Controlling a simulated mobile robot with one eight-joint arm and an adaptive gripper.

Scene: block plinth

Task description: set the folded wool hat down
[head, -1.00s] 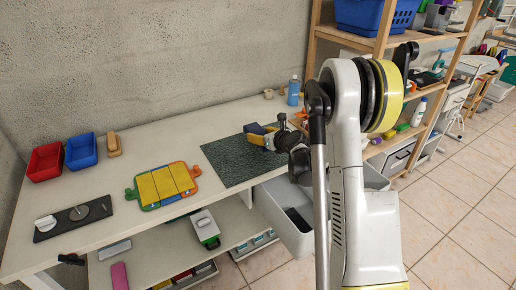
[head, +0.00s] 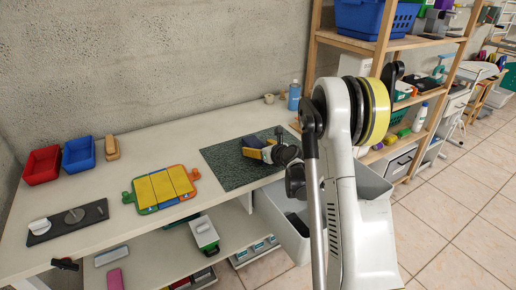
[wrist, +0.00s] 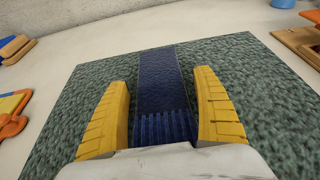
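The folded wool hat is a dark blue, narrow strip with a ribbed band at its near end. In the wrist view the hat (wrist: 160,85) lies flat on the dark green textured mat (wrist: 95,75), between the two yellow fingers of my gripper (wrist: 163,90). Narrow gaps show between the hat and the fingertips, so the gripper looks open around it. In the head view my gripper (head: 262,149) is low over the mat (head: 222,165), and the hat (head: 253,141) is partly hidden by the fingers.
A yellow panel with an orange and green frame (head: 160,188) lies left of the mat. Red (head: 43,165) and blue (head: 80,153) bins stand at the back left. A blue bottle (head: 294,96) stands behind the mat. An open grey bin (head: 270,213) is below the table's front edge.

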